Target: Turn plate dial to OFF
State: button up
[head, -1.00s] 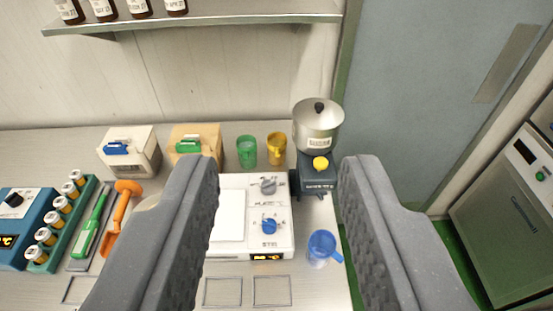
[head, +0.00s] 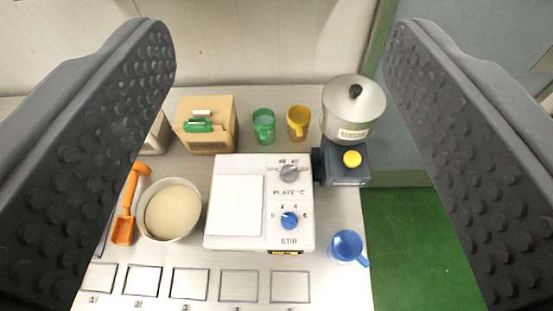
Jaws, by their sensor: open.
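The white hotplate unit (head: 222,170) stands in the middle of the bench. Its grey plate dial (head: 290,174) is at the upper right of its top, above the "PLATE °C" label, with small numbers over it. The blue stir dial (head: 289,221) is below it, above the "STIR" label. My gripper (head: 280,90) is wide open and empty. Its two dark, studded fingers frame the left and right of the view, and the hotplate lies beyond, between them. Neither finger is seen touching a dial. The dial's exact pointer setting is too small to read.
Green (head: 263,127) and yellow (head: 299,123) mugs stand behind, a blue mug (head: 347,246) front right. A bowl (head: 173,210) and orange scoop (head: 127,208) are left.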

jog(key=w+a+r+m+t+y+p, duration=0.3)
jog(key=w+a+r+m+t+y, duration=0.15)
jog(key=w+r+m, duration=0.85)
jog(key=w+d+f+m+h+p, duration=0.2)
jog(key=w+d+m+h, duration=0.3)
jog(key=m, duration=0.4)
jog(key=w+d+f+m+h+p, duration=0.25)
jog(key=w+m+h, duration=0.25)
jog(key=w+m, duration=0.25)
jog(key=m+g+y+p, duration=0.1)
jog(key=m+g+p, duration=0.4)
jog(key=m+g, duration=1.45)
send_near(288, 170)
jog(key=shift+t, duration=0.6)
jog(key=x, duration=0.3)
jog(key=p+x, duration=0.1)
jog(key=x, duration=0.2)
jog(key=s+p+x, duration=0.1)
jog(key=x, duration=0.2)
jog(key=shift+f, duration=0.25)
jog(key=shift+d, duration=0.1)
